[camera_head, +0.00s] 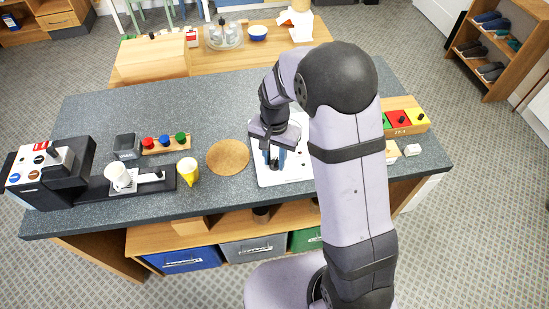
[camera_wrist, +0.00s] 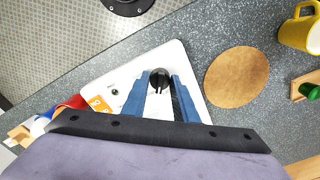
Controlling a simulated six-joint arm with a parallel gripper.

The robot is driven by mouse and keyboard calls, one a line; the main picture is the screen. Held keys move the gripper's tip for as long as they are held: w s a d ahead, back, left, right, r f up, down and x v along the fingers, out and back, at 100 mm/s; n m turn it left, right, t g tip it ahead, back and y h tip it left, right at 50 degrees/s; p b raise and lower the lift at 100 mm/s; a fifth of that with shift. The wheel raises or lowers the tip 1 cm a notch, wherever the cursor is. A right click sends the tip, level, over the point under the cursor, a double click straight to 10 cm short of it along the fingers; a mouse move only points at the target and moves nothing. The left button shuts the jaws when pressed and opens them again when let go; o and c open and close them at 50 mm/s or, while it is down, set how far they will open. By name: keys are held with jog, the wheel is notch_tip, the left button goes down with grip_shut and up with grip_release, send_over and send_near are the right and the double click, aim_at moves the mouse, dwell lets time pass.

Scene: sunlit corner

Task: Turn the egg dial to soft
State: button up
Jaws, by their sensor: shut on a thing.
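The egg dial is a round black knob (camera_wrist: 160,78) on a white panel (camera_wrist: 172,50), seen in the wrist view. My gripper (camera_wrist: 161,82) has its two blue fingers on either side of the knob, shut on it. An orange label (camera_wrist: 98,104) and a small dark button lie on the panel to the left; their markings are too small to read. In the head view the white panel (camera_head: 268,178) lies on the dark counter, and my gripper (camera_head: 274,157) reaches down over it. My arm hides much of the panel and the knob there.
A round cork mat (camera_head: 228,157) lies left of the panel. A wooden tea box (camera_head: 408,118) stands at right.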

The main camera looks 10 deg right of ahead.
aim_at(275, 160)
jog(key=n, duration=0.6)
jog(key=shift+r+n, duration=0.1)
jog(key=shift+n, duration=0.2)
jog(key=shift+w, duration=0.1)
dwell(0.3)
jog(key=o, duration=1.1)
jog(key=shift+c, duration=0.2)
jog(key=shift+r+b, duration=1.15)
jog(key=shift+r, duration=2.5)
